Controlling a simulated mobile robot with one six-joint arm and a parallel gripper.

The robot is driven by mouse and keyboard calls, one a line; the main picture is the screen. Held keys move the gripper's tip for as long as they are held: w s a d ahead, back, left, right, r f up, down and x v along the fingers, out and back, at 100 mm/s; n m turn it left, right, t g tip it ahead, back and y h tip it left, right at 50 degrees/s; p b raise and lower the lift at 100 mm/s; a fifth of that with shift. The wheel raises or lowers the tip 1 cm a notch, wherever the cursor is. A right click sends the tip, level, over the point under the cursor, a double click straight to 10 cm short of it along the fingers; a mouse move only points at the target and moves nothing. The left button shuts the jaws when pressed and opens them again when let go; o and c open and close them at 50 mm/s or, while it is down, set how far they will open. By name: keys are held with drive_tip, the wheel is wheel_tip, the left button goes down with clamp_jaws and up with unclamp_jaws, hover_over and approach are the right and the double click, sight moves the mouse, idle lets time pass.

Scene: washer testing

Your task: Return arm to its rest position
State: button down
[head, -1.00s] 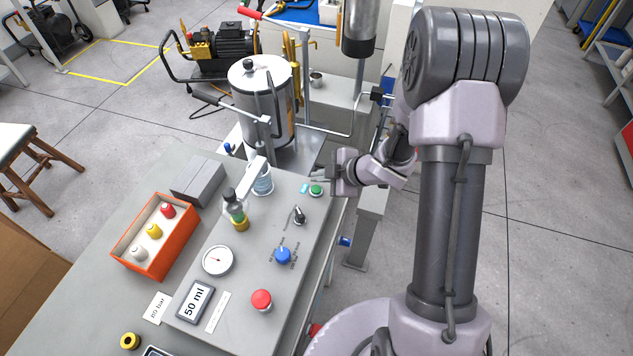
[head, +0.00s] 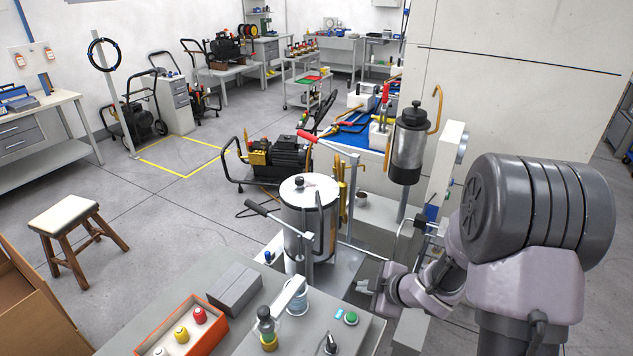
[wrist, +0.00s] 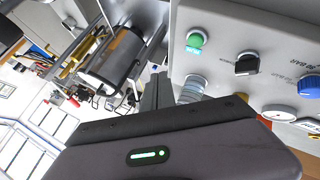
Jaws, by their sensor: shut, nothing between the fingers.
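My gripper (head: 366,288) is at the right edge of the grey control panel (head: 322,310) in the head view, beside the green button (head: 351,318). It is shut with nothing held. My arm (head: 440,285) reaches in from the right, folded at the elbow. In the wrist view my gripper's dark body (wrist: 160,150) fills the bottom, and the panel with the green button (wrist: 196,40), black knob (wrist: 247,64) and blue button (wrist: 309,86) shows at the right, with a gap to the gripper hard to judge.
A steel tank (head: 308,225) with a handled clamp stands behind the panel. A dark cylinder (head: 410,145) stands to its right near the white wall. An orange box (head: 208,342) of coloured caps and a small bottle (head: 265,328) are at the front. Open floor (head: 170,215) lies left.

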drive_tip(key=s+d+r+m+h+b, duration=0.1)
drive_tip(key=s+d+r+m+h, duration=0.15)
drive_tip(key=s+r+m, duration=0.4)
drive_tip(key=s+d+r+m+h+b, duration=0.15)
drive_tip(key=r+m+h, duration=0.25)
drive_tip(key=r, duration=0.5)
drive_tip(key=s+a+r+m+g+y, duration=0.1)
drive_tip(key=s+a+m, duration=0.3)
drive_tip(key=s, duration=0.5)
drive_tip(key=s+a+r+m+g+y+b, duration=0.1)
drive_tip(key=s+a+m, duration=0.4)
drive_tip(key=s, duration=0.5)
drive_tip(key=shift+a+r+y+b, duration=0.3)
drive_tip(key=shift+a+r+y, duration=0.25)
drive_tip(key=shift+a+y, duration=0.45)
drive_tip(key=shift+d, duration=0.2)
idle(0.6)
